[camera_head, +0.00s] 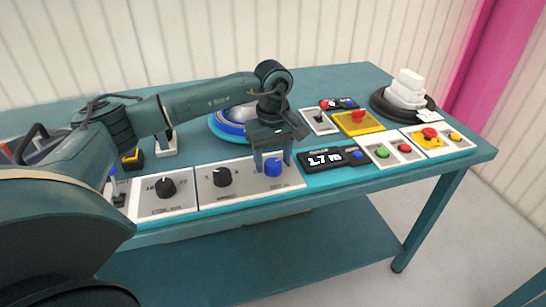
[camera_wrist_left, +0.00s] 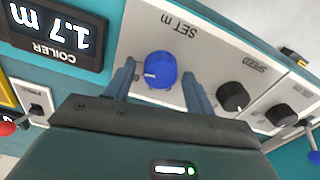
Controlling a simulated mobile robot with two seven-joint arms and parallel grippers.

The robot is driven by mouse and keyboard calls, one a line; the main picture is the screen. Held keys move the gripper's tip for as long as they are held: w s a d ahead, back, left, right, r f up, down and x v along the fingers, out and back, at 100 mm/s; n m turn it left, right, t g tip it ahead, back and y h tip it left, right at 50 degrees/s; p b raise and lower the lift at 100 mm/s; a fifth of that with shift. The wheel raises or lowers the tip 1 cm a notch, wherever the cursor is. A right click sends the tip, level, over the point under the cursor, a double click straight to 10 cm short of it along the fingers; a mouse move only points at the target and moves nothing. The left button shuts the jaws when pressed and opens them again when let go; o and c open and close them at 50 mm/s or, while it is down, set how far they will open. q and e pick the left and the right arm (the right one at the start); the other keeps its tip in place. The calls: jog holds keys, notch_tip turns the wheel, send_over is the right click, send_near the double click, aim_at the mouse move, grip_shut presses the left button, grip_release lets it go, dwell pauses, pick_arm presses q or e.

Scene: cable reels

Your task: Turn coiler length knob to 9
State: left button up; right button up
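The blue knob (camera_head: 273,167) sits on a white panel near the table's front edge. In the left wrist view the blue knob (camera_wrist_left: 160,70) is under the lettering "SET m", with a light pointer mark on it. My left gripper (camera_head: 272,160) points down over it, and in the left wrist view the fingers (camera_wrist_left: 158,85) stand apart on either side of the knob, with gaps between. The coiler display (camera_head: 332,158) reads 1.7 m, and it also shows in the left wrist view (camera_wrist_left: 58,35). My right gripper is in neither view.
Black knobs (camera_head: 222,176) and (camera_head: 165,187) sit left of the blue one; the nearer is labelled SPEED. Button boxes (camera_head: 393,149) are to the right. A yellow box with a red button (camera_head: 356,121), a lever switch (camera_head: 319,120) and a reel (camera_head: 404,100) stand behind.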

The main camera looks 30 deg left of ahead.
aim_at(273, 162)
pick_arm(q)
jog(key=shift+o, duration=0.2)
notch_tip(273, 162, up, 13)
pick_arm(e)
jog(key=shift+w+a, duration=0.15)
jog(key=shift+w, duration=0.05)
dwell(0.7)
